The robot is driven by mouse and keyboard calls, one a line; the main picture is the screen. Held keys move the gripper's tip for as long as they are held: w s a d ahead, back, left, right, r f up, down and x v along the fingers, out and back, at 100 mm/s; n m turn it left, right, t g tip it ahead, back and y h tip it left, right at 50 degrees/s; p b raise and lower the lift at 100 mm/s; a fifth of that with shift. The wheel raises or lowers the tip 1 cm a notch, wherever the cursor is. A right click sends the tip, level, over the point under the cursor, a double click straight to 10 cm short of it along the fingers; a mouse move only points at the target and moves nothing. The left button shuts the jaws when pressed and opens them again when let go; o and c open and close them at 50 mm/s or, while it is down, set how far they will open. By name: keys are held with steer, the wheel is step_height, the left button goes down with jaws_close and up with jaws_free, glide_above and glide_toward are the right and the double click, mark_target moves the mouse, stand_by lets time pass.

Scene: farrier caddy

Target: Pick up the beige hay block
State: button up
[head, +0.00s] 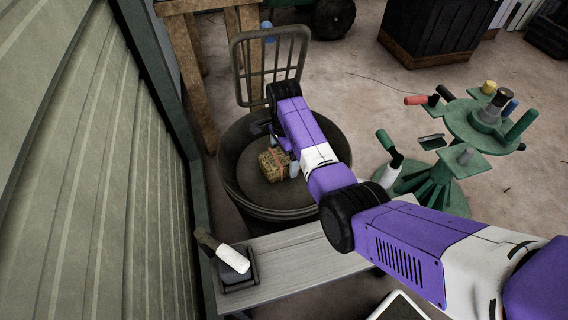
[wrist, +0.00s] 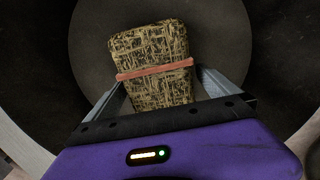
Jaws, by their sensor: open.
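The beige hay block (head: 273,164) lies inside a dark round tub (head: 229,172) in the head view. In the wrist view the hay block (wrist: 152,50) has a straw texture and a reddish band across its middle. My gripper (wrist: 162,88) is open, with one finger on each side of the block's near part. The block's far end reaches beyond the fingertips. I cannot tell whether either finger touches it. In the head view my gripper (head: 285,160) is down in the tub at the block, partly hidden by my arm.
The tub's wall surrounds my gripper. A grey bench (head: 300,262) stands in front of it, bearing a white-handled tool (head: 233,258). A metal rack (head: 270,62) rises behind. A green tool stand (head: 440,185) is to the right. A corrugated wall (head: 100,170) closes the left side.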

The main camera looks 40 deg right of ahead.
steer(key=shift+f, duration=0.8)
steer(key=c, duration=1.8)
steer(key=shift+r, duration=0.1)
step_height(320, 180, up, 20)
steer(key=p, duration=0.6)
steer(key=shift+p, duration=0.3)
